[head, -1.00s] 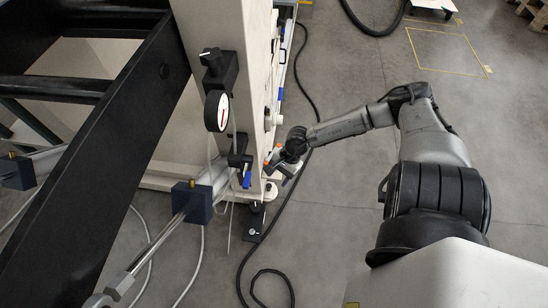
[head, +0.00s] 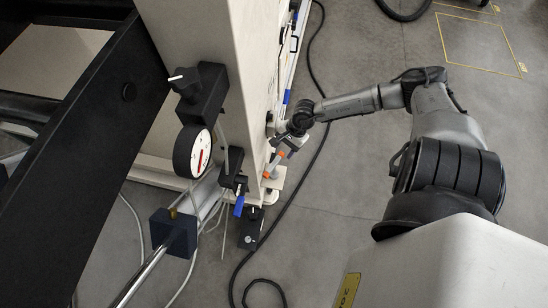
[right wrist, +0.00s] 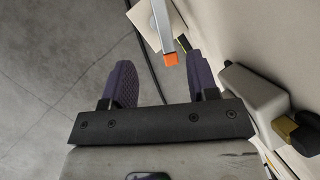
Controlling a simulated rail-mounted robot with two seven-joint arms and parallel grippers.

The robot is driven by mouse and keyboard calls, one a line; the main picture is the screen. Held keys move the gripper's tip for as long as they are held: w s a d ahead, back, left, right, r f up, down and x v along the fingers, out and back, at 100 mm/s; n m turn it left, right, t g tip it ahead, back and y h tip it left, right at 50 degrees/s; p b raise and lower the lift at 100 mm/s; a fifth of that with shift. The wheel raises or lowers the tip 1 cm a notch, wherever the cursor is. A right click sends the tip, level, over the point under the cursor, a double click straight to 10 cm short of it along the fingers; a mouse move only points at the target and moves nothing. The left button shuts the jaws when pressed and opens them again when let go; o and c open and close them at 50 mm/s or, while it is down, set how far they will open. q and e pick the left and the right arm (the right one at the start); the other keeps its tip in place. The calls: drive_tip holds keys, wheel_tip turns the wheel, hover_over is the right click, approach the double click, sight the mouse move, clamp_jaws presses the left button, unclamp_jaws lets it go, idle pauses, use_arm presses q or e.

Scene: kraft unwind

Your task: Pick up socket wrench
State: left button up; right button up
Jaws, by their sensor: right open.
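A slim grey metal bar with an orange end (right wrist: 166,32) shows at the top of the right wrist view, close to the cream machine side. It looks like the socket wrench, but I cannot be sure. In the head view orange parts (head: 271,169) show at the machine's lower corner, just below my right gripper. My right gripper (head: 287,148) is beside the machine's right face. In the right wrist view its two purple fingers (right wrist: 160,70) are apart, with the orange end between and slightly beyond them. Nothing is held. My left gripper is out of view.
The cream machine frame (head: 205,45) stands left of my right arm, with a round dial gauge (head: 192,152) and a blue valve lever (head: 239,206) on it. A black cable (head: 306,160) runs over the floor. The grey floor (head: 370,190) at right is open.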

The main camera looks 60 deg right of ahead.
sight(274, 164)
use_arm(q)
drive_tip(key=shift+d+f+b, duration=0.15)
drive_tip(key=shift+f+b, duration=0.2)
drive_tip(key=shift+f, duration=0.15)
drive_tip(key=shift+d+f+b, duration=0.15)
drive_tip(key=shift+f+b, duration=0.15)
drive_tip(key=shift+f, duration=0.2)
use_arm(e)
drive_tip(key=shift+x, duration=1.75)
drive_tip(key=shift+w+a+f+b, duration=0.1)
drive_tip(key=shift+w+f+b, duration=0.05)
drive_tip(key=shift+f+b, duration=0.25)
drive_tip(key=shift+w+a+f+b, duration=0.1)
drive_tip(key=shift+w+f+b, duration=0.15)
drive_tip(key=shift+f, duration=0.15)
drive_tip(key=b+x, duration=0.2)
drive_tip(key=x, duration=0.1)
drive_tip(key=shift+w+a+f, duration=0.1)
drive_tip(key=shift+f, duration=0.15)
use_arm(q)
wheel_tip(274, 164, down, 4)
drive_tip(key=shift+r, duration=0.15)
use_arm(e)
drive_tip(key=shift+c, duration=0.3)
drive_tip(key=c, duration=0.7)
drive_tip(key=shift+r, duration=0.1)
clamp_jaws()
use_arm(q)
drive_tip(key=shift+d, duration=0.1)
